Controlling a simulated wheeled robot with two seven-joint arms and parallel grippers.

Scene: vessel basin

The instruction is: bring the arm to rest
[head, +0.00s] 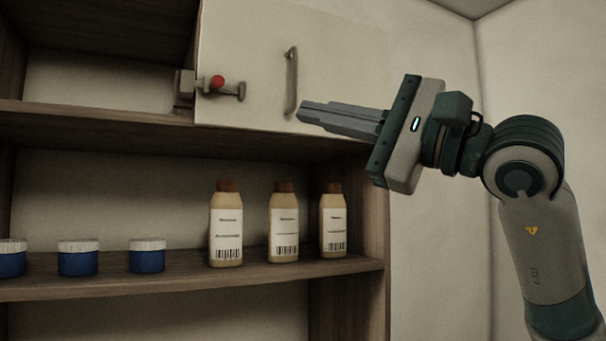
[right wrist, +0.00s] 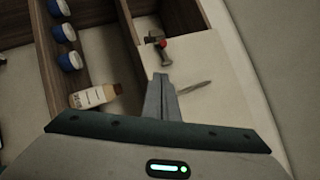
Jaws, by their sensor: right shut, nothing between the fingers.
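My right gripper (head: 302,114) is raised at the right of the head view, its fingers pointing left in front of the cabinet. It is shut and empty. In the right wrist view its closed fingers (right wrist: 161,76) point toward the cabinet door. The cream door (head: 345,55) has a vertical metal handle (head: 291,80), close to my fingertips in the head view; whether they touch I cannot tell. A latch with a red knob (head: 217,82) sits at the door's left edge; it also shows in the right wrist view (right wrist: 161,43). My left gripper is not in view.
On the shelf (head: 190,284) below stand several bottles and jars: tan bottles with brown caps (head: 284,222) and blue jars with white lids (head: 147,256). The upper left compartment (head: 100,80) is open and looks empty. A bare wall (head: 435,60) is at the right.

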